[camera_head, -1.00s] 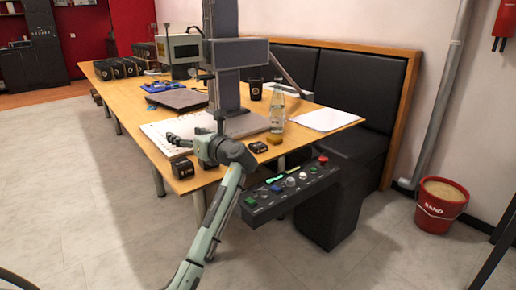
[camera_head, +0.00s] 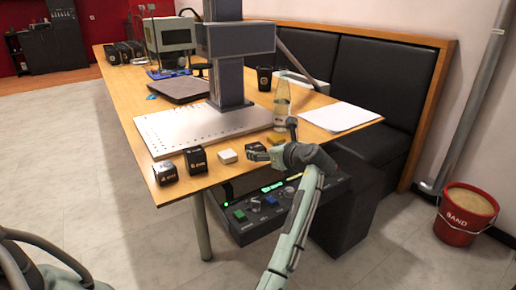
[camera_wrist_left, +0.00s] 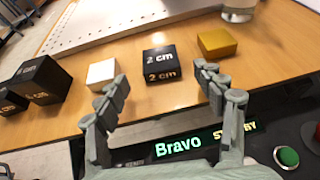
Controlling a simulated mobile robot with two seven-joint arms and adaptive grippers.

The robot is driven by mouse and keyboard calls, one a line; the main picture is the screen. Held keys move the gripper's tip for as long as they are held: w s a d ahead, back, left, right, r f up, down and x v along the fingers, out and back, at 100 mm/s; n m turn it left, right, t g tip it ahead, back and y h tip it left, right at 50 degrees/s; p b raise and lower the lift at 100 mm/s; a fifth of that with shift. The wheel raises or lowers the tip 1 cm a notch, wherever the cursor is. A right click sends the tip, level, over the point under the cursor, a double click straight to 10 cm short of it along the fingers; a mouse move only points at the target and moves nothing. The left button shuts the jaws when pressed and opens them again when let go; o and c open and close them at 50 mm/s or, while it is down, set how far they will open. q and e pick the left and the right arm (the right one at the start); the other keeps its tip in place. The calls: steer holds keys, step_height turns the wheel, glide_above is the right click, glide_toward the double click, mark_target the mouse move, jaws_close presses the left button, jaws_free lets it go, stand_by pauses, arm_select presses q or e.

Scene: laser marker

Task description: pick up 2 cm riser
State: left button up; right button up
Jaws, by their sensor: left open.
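The 2 cm riser (camera_wrist_left: 161,64) is a low black block marked "2 cm" in white. It lies on the table, between a white block and a gold block in the left wrist view. In the head view, the riser (camera_head: 254,150) is partly covered by my left gripper. My left gripper (camera_head: 262,156) is open and empty at the table's front edge. In the left wrist view, the open fingers of the left gripper (camera_wrist_left: 164,82) are spread to either side of the riser's near side, with nothing between them. My right gripper is not in view.
A white block (camera_head: 228,156) and larger black risers (camera_head: 196,160) stand left of the riser. A gold block (camera_wrist_left: 216,42) lies close on its right. A metal plate (camera_head: 165,134) and a bottle (camera_head: 282,101) are behind. A control panel (camera_head: 250,214) is below the table edge.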

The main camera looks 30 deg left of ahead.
mark_target(256, 147)
arm_select(q)
steer(key=x, duration=0.5)
steer(key=shift+w+a+r, duration=0.2)
steer(key=shift+a, duration=0.05)
steer(key=c, duration=1.2)
steer(key=shift+c, duration=0.7)
steer(key=shift+r, duration=0.15)
